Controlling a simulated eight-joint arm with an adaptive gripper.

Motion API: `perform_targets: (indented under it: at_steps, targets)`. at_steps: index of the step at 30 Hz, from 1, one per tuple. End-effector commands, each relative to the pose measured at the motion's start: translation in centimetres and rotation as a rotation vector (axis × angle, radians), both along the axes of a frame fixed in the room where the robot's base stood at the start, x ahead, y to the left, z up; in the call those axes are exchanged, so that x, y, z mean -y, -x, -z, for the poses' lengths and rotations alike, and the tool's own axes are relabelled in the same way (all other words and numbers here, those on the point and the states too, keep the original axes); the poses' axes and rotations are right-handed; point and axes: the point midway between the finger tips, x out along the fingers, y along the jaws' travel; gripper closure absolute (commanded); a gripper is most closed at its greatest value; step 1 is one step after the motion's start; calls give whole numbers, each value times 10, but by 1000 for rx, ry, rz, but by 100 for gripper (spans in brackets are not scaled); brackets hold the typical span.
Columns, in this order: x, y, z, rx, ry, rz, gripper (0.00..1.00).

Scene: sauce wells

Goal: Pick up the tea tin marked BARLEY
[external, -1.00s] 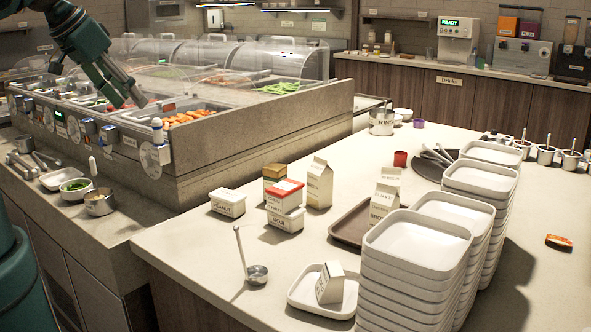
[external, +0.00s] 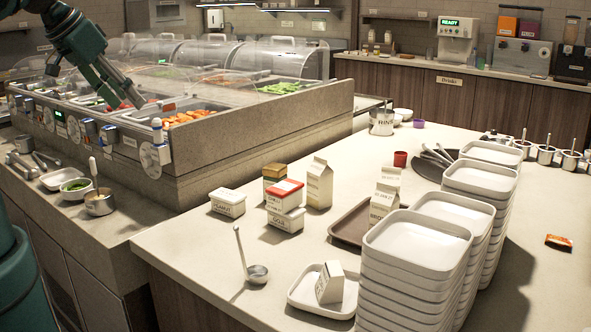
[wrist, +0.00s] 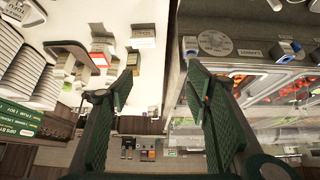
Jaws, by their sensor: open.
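Small lidded containers stand together on the pale counter (external: 200,262). One is a box with a gold-brown lid (external: 274,170), and in front of it is a red-lidded box (external: 285,187) resting on a white tub (external: 286,220). The red-lidded box also shows in the wrist view (wrist: 100,58). I cannot read BARLEY on any of them, so I cannot tell which is the tea tin. My gripper (external: 130,101) is above the salad bar at the upper left, well apart from these containers. In the wrist view my gripper (wrist: 160,90) is open, with nothing between its fingers.
A white tub marked PEANUT (external: 227,203) and a carton (external: 319,184) flank the boxes. Tall stacks of white trays (external: 412,250) stand to the right. The salad bar's clear covers (external: 262,58) are near my gripper.

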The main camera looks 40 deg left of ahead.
Motion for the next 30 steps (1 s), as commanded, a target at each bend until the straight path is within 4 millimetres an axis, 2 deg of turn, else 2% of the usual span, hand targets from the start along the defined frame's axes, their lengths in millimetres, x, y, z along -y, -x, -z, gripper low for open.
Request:
perform_targets:
  at_steps: [12, 14, 23, 30]
  targets:
    - [0, 0, 0, 0, 0, 0, 52]
    - [0, 0, 0, 0, 0, 0, 48]
    - [0, 0, 0, 0, 0, 0, 48]
    - [0, 0, -11, 0, 0, 0, 48]
